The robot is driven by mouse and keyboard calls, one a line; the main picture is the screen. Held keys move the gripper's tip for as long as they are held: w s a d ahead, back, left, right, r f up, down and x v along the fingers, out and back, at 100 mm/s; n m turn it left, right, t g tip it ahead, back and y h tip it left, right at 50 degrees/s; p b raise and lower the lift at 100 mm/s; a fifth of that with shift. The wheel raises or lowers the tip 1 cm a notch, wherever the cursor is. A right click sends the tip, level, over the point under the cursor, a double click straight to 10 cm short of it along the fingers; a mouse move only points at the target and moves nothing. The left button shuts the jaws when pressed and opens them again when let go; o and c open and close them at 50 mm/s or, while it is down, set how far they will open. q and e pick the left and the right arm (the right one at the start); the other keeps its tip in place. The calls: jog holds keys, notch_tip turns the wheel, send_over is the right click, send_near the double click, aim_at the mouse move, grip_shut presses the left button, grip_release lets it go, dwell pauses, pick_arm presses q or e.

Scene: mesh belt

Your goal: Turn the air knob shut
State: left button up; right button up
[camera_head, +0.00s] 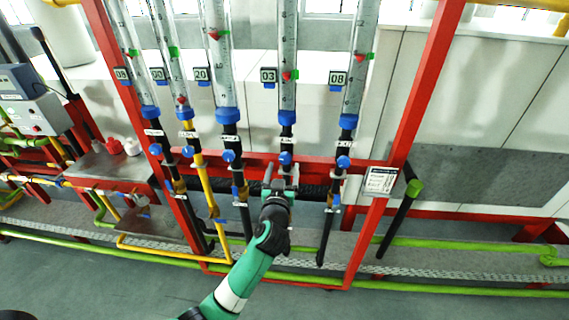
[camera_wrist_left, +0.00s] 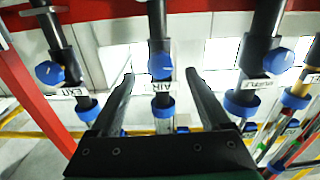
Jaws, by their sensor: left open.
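The air knob (camera_wrist_left: 161,66) is a small round blue knob on a black pipe, beside a white label that seems to read AIR upside down in the left wrist view. In the head view the blue knob (camera_head: 286,158) sits on the fourth flow tube from the left, just above my left gripper (camera_head: 281,173). My left gripper is open and empty. In the left wrist view its two dark fingers (camera_wrist_left: 160,78) stand on either side of the knob's pipe, with the knob between their tips in the picture. I cannot tell whether they touch it. My right gripper is not in view.
Similar blue knobs sit close by on neighbouring pipes, one (camera_head: 344,162) to the right and one (camera_head: 229,156) to the left. A red frame (camera_head: 408,115) holds the tubes. A yellow pipe (camera_head: 203,175) runs down at left. A grey box (camera_head: 38,114) stands far left.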

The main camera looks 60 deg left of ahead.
aim_at(285, 160)
pick_arm(q)
jog(key=x, duration=0.3)
jog(key=shift+w+a, duration=0.15)
jog(key=shift+a, duration=0.1)
grip_shut()
